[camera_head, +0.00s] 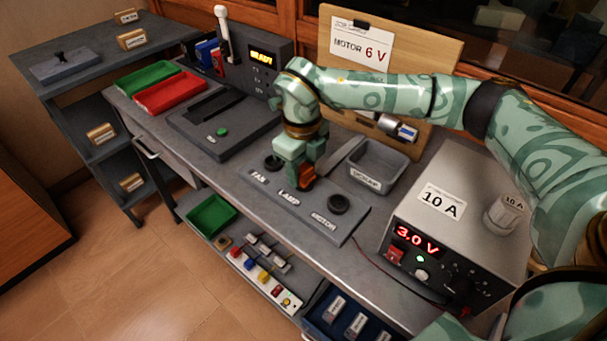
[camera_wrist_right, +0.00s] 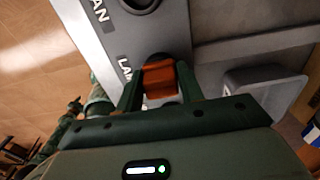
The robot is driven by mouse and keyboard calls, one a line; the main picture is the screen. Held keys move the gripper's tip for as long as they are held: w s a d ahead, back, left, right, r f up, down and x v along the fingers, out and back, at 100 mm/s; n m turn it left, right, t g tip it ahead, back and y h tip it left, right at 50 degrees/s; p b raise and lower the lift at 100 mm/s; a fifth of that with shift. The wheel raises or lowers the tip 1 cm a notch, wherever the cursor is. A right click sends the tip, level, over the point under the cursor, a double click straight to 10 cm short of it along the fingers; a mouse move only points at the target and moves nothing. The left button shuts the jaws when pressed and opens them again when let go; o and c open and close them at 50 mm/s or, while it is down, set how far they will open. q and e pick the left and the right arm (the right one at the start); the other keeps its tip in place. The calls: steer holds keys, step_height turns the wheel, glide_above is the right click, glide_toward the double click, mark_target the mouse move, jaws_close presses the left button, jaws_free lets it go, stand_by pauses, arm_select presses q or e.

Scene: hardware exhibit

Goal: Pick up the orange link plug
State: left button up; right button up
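The orange link plug (camera_head: 307,176) is at the LAMP position of the grey panel (camera_head: 335,228) marked FAN, LAMP and MOTOR. My right gripper (camera_head: 303,172) reaches down over it from above. In the right wrist view the orange plug (camera_wrist_right: 159,80) lies between the two dark green fingers (camera_wrist_right: 160,88), which flank it closely. Whether the fingers press on it cannot be made out. The plug's lower end is hidden, but it appears to be at the LAMP socket. My left gripper does not show.
The FAN socket (camera_head: 273,162) and MOTOR socket (camera_head: 339,204) flank the plug. A grey tray (camera_head: 379,165) stands behind the panel. A power supply (camera_head: 455,225) reading 3.0 V is at right. Red (camera_head: 170,92) and green (camera_head: 148,77) trays lie at far left.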

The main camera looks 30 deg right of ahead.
mark_target(301, 167)
steer(key=shift+c, duration=1.4)
steer(key=shift+r, duration=0.15)
step_height(301, 167, up, 4)
steer(key=shift+a+f+p, duration=0.1)
steer(key=shift+p, duration=1)
arm_select(q)
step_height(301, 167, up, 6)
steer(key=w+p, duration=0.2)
steer(key=p, duration=0.2)
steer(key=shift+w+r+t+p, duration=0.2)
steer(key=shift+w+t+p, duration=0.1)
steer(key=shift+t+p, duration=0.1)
arm_select(e)
steer(key=s+a+r, duration=0.6)
steer(key=s+r, duration=0.3)
steer(key=s, duration=0.3)
steer(key=shift+a, duration=0.4)
